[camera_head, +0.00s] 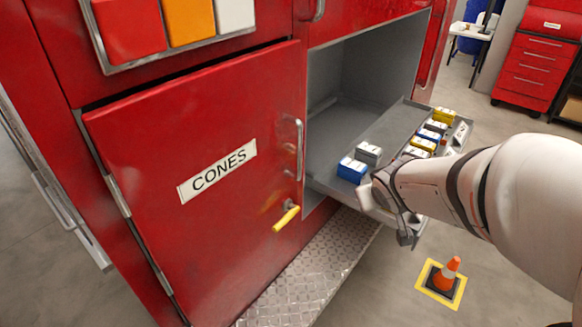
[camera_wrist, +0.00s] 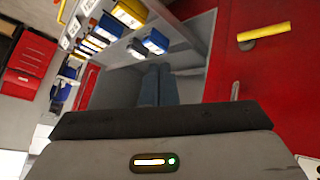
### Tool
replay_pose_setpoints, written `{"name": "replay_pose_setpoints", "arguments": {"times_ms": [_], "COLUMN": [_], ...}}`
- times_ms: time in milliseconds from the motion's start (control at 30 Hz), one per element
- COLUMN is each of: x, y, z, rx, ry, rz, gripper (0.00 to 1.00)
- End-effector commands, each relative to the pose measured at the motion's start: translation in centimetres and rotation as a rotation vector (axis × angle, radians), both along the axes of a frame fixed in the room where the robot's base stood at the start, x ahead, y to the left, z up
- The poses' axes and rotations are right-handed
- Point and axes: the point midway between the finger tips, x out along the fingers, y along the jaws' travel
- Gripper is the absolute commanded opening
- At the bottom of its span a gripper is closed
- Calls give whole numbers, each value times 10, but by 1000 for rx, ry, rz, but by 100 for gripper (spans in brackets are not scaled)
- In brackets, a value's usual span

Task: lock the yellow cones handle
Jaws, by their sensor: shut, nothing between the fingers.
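The yellow handle (camera_head: 287,218) sits low on the right side of the red door labelled CONES (camera_head: 150,165), below a metal pull bar. It slants down to the left. A dark gap shows along the door's top edge; I cannot tell if the door is fully closed. The yellow handle also shows at the upper right of the wrist view (camera_wrist: 263,33), apart from my gripper. My gripper (camera_wrist: 160,75) is shut and empty, its two fingers side by side. In the head view my wrist is right of the handle, by the pulled-out tray, and hides the fingers.
The open compartment right of the door has a grey tray (camera_head: 340,170) extending out, holding several small blue, yellow and grey boxes. A diamond-plate step (camera_head: 310,285) runs below. An orange cone (camera_head: 447,273) stands on a yellow-edged floor mat. Space before the door looks clear.

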Motion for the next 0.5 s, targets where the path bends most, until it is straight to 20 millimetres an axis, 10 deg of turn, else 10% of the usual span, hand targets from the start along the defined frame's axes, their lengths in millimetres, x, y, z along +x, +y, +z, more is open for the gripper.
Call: {"name": "replay_pose_setpoints", "arguments": {"times_ms": [200, 500], "x": [59, 46], "y": [52, 120], "z": [-47, -91], "rx": [90, 363], "ry": [-119, -107], "rz": [375, 732], "gripper": [0, 0]}}
